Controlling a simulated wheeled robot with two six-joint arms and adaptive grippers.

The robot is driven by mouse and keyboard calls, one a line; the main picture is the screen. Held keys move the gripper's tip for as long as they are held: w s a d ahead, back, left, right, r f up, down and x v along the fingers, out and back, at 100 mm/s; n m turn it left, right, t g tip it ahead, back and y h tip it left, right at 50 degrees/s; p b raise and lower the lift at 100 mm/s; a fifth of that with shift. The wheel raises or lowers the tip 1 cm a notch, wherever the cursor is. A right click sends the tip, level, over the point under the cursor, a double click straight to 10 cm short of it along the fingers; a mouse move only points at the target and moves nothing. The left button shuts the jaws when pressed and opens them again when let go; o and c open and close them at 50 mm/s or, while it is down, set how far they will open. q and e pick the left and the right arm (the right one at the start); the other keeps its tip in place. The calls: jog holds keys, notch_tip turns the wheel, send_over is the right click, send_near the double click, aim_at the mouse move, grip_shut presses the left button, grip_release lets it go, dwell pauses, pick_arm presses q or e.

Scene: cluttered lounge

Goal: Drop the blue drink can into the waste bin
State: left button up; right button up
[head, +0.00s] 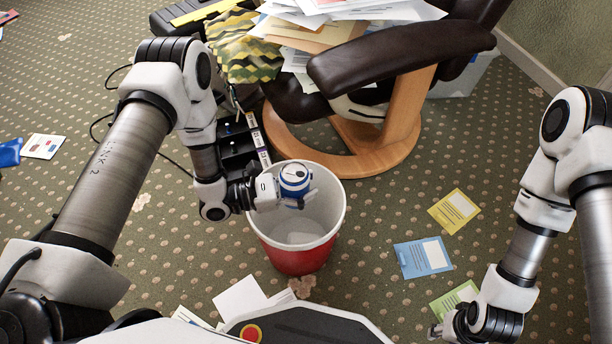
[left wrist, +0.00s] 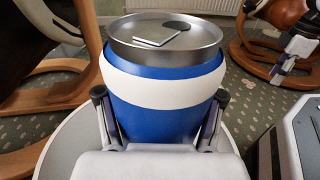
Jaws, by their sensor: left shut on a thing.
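The blue drink can (head: 294,180) has a white band and a silver top. My left gripper (head: 281,190) is shut on it and holds it upright over the opening of the waste bin (head: 302,262). In the left wrist view the can (left wrist: 160,118) sits between the two fingers of my left gripper (left wrist: 160,128), with the bin's pale rim (left wrist: 48,158) below. The bin is red outside and white inside, with something pale at its bottom. My right gripper (head: 436,331) is low at the bottom right, away from the bin; its fingers are mostly hidden.
A brown leather chair (head: 400,55) with a wooden base (head: 385,160) stands behind the bin, heaped with papers. Yellow (head: 455,210), blue (head: 422,257) and green cards lie on the carpet to the right.

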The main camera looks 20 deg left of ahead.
aim_at(308, 173)
pick_arm(q)
notch_tip(308, 173, down, 6)
jog(key=b, duration=0.5)
jog(key=shift+w+r, duration=0.1)
jog(key=shift+r, duration=0.1)
jog(key=o, duration=1.2)
notch_tip(308, 173, up, 10)
